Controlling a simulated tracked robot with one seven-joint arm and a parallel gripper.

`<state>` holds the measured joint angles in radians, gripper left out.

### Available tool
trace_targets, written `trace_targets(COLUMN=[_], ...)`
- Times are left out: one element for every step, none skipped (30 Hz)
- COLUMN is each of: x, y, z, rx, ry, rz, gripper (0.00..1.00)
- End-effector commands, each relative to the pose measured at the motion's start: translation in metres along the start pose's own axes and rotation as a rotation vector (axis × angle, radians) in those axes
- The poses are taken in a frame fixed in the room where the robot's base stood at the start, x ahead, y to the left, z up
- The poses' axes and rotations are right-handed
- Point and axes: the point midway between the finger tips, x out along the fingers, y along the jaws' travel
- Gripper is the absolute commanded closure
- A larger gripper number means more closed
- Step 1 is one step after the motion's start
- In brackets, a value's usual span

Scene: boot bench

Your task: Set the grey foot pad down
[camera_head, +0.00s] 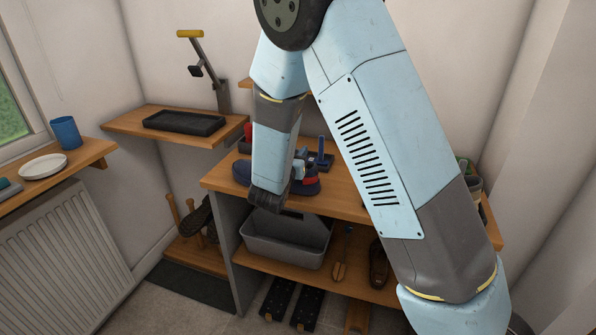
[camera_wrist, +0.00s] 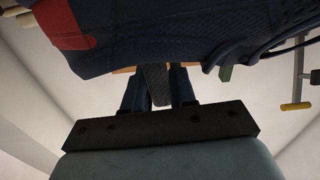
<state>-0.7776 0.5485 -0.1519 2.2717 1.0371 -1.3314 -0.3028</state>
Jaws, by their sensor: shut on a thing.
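In the wrist view my gripper (camera_wrist: 158,84) is shut on the grey foot pad (camera_wrist: 155,90), a narrow dark-grey piece between its two fingers. The pad's far end is hidden by a navy shoe (camera_wrist: 180,30) with a red patch, which fills the top of that view. I cannot tell whether the pad touches the shoe. The shoe also shows in the head view (camera_head: 308,186), on the wooden bench top (camera_head: 340,203), partly behind my arm.
A grey tote (camera_head: 285,250) and a brown shoe (camera_head: 378,265) are on the lower shelf. A blue item (camera_head: 321,158) stands behind the navy shoe. A black tray (camera_head: 184,123) and a yellow-handled lever (camera_head: 190,34) are at the left. My arm hides much of the bench's right side.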

Motion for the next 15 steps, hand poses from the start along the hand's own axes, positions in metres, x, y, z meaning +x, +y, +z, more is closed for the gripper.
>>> trace_targets(x=[-0.0001, -0.0001, 0.0000, 0.0000, 0.0000, 0.0000, 0.0000, 0.0000, 0.0000, 0.0000, 0.0000, 0.0000, 0.0000, 0.0000, 0.0000], y=[0.0000, 0.0000, 0.0001, 0.0001, 0.0001, 0.0001, 0.0001, 0.0001, 0.0001, 0.0001, 0.0001, 0.0001, 0.0001, 0.0001, 0.0001], z=[0.0000, 0.0000, 0.0000, 0.0000, 0.0001, 0.0001, 0.0001, 0.0001, 0.0000, 0.0000, 0.0000, 0.0000, 0.0000, -0.0002, -0.0010], rx=[0.000, 0.000, 0.000, 0.000, 0.000, 0.000, 0.000, 0.000, 0.000, 0.000, 0.000, 0.000, 0.000, 0.000, 0.000], ry=[0.000, 0.000, 0.000, 0.000, 0.000, 0.000, 0.000, 0.000, 0.000, 0.000, 0.000, 0.000, 0.000, 0.000, 0.000], rz=[0.000, 0.000, 0.000, 0.000, 0.000, 0.000, 0.000, 0.000, 0.000, 0.000, 0.000, 0.000, 0.000, 0.000, 0.000], gripper=[0.97, 1.00, 1.00, 1.00, 1.00, 1.00, 1.00, 1.00, 1.00, 1.00, 1.00, 1.00, 1.00, 1.00, 1.00])
